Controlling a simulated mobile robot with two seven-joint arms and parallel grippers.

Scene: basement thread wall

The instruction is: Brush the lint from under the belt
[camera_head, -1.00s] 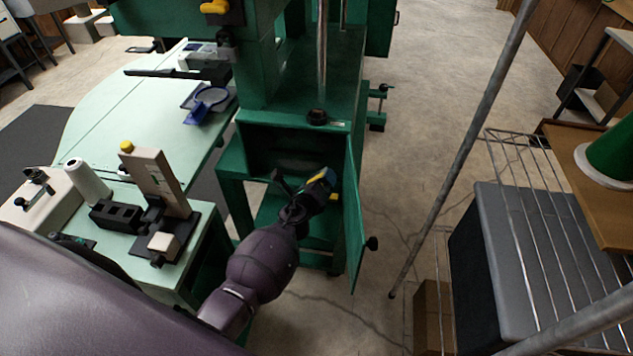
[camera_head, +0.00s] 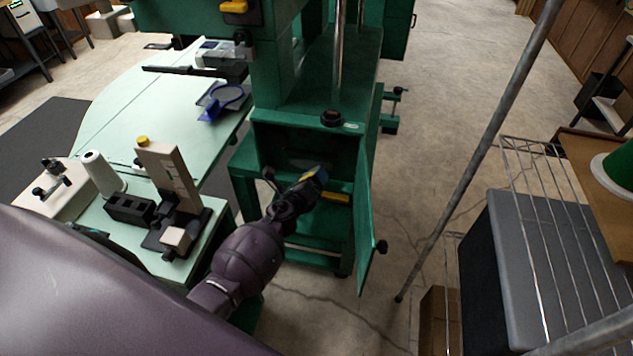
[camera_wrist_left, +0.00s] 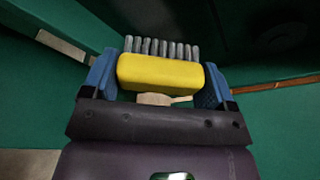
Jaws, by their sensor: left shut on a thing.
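My left gripper (camera_head: 314,179) is at the open front of the green machine's lower compartment (camera_head: 262,150). In the left wrist view, its blue fingers (camera_wrist_left: 160,88) are shut on a brush with a yellow block (camera_wrist_left: 160,73) and a row of grey bristles (camera_wrist_left: 160,47). The bristles point away from me toward the dark interior. A dark rounded shape (camera_wrist_left: 285,38) shows dimly there. I cannot make out the belt or any lint. My right gripper is not in view.
The green door (camera_head: 364,225) stands open right of my gripper. A yellow bar (camera_head: 335,197) lies low in the opening. A pale green worktable (camera_head: 150,105) is at left.

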